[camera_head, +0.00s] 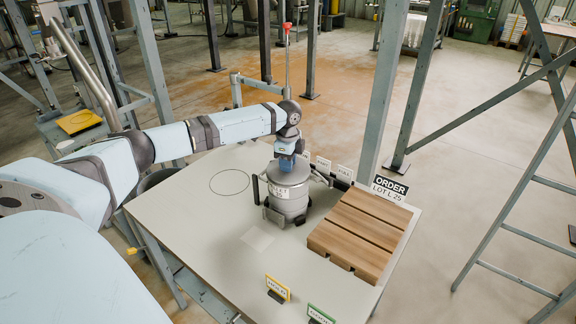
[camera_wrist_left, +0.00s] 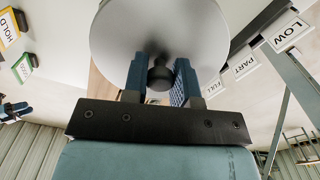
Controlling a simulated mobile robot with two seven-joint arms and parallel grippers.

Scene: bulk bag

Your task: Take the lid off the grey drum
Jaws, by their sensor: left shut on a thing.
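The grey drum (camera_head: 287,200) stands upright on the light table, with a label on its front and dark brackets around its base. Its lid (camera_head: 288,174) is at the drum's top; I cannot tell whether there is a gap under it. In the left wrist view the lid (camera_wrist_left: 119,32) is a round grey disc with a dark knob (camera_wrist_left: 160,76) in its middle. My left gripper (camera_head: 287,156) comes down from above and is shut on the knob, with one blue finger on each side. It shows in the left wrist view too (camera_wrist_left: 160,84). My right gripper is not clearly seen.
A slatted wooden pallet (camera_head: 362,232) lies right of the drum, behind it an ORDER sign (camera_head: 390,184). HOLD (camera_head: 277,288) and GOOD (camera_head: 320,314) signs stand at the front edge. The table's left part, with a drawn circle (camera_head: 230,171), is clear. A steel post (camera_head: 382,90) rises behind.

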